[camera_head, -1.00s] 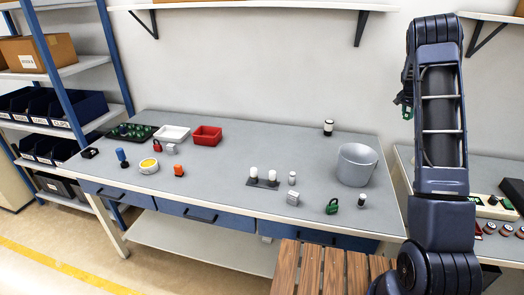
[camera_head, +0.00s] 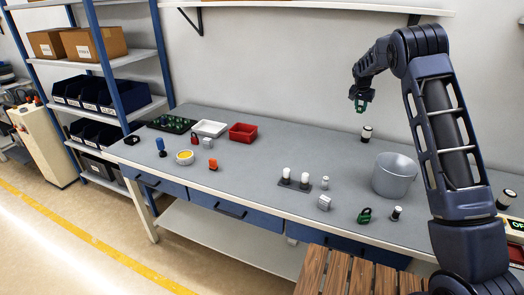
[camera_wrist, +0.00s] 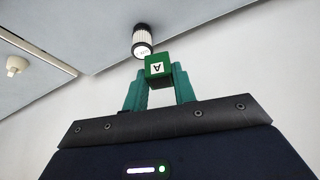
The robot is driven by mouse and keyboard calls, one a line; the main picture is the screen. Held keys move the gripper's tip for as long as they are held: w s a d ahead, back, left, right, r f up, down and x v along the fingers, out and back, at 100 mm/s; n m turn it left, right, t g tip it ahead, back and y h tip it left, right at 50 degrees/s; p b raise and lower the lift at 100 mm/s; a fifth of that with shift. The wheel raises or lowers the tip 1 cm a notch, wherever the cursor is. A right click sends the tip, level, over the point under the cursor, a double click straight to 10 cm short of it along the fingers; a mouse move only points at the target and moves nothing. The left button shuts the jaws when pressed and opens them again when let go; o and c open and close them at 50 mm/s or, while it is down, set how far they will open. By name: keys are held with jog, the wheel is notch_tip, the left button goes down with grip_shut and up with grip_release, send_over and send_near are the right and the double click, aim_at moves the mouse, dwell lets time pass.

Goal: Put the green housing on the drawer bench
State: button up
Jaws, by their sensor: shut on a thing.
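My gripper (camera_head: 361,100) is in the air above the back right of the drawer bench. It is shut on the green housing (camera_wrist: 158,68), a small green block with a white label marked "A". In the head view the green housing (camera_head: 361,104) is small between the fingertips. The drawer bench (camera_head: 262,170) has a grey top and blue drawers along its front. The housing is well clear of the bench top.
White-topped pieces (camera_head: 304,179) stand mid-bench. A red bin (camera_head: 243,133) and white tray (camera_head: 209,128) sit at the back left. Bare top lies between.

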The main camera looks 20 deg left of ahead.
jog(key=s+a+n, duration=0.1)
jog(key=s+a, duration=0.2)
jog(key=a, duration=0.4)
jog(key=s+a+n, duration=0.1)
jog(key=s+a, duration=0.1)
jog(key=a, duration=0.6)
jog(key=s+a+n+y, duration=0.1)
jog(key=s+a+n, duration=0.2)
jog(key=s+a, duration=1.35)
jog(key=s+a+n+y, duration=0.2)
jog(key=s+a, duration=1.1)
jog(key=a, duration=0.7)
notch_tip(320, 180, down, 19)
jog(key=shift+d+r, duration=0.1)
jog(key=o, duration=0.9)
jog(key=shift+o, duration=0.2)
